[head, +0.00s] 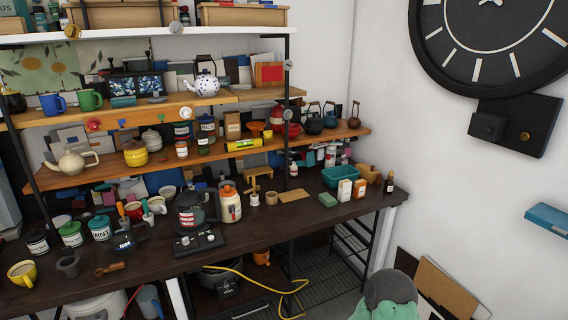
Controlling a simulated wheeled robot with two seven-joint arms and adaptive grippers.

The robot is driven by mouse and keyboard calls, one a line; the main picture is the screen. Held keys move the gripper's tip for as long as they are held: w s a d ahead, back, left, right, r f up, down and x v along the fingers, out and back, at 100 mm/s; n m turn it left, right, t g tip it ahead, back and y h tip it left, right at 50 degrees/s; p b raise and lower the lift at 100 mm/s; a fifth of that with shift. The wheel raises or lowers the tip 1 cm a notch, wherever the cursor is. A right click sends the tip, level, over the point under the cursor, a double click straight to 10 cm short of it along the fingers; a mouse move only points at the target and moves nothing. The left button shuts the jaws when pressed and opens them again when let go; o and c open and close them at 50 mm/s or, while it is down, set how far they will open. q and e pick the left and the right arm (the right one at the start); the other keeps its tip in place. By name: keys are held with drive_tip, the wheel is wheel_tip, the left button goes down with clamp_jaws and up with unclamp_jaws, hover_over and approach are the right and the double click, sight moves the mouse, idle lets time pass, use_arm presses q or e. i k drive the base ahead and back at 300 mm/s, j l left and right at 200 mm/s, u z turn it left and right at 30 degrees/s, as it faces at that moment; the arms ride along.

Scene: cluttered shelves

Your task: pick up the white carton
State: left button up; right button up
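A small white carton (344,190) stands upright near the right end of the dark counter (262,228). It has a faint orange marking low on its front. A similar small carton with more orange on it (360,188) stands close to its right. Neither of my grippers shows in the head view, so I cannot see their state.
A teal bin (338,177) is just behind the carton. The counter's front edge is clear before the carton.

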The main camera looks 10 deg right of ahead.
sight(344, 186)
drive_tip(key=i+l+z, duration=0.1)
drive_tip(key=i+z, duration=0.75)
drive_tip(key=i+j+z, duration=0.15)
drive_tip(key=i+z, duration=0.3)
drive_tip(key=i+l, duration=0.15)
drive_tip(key=i, duration=0.2)
drive_tip(key=i+l, duration=0.15)
drive_tip(key=i, duration=0.2)
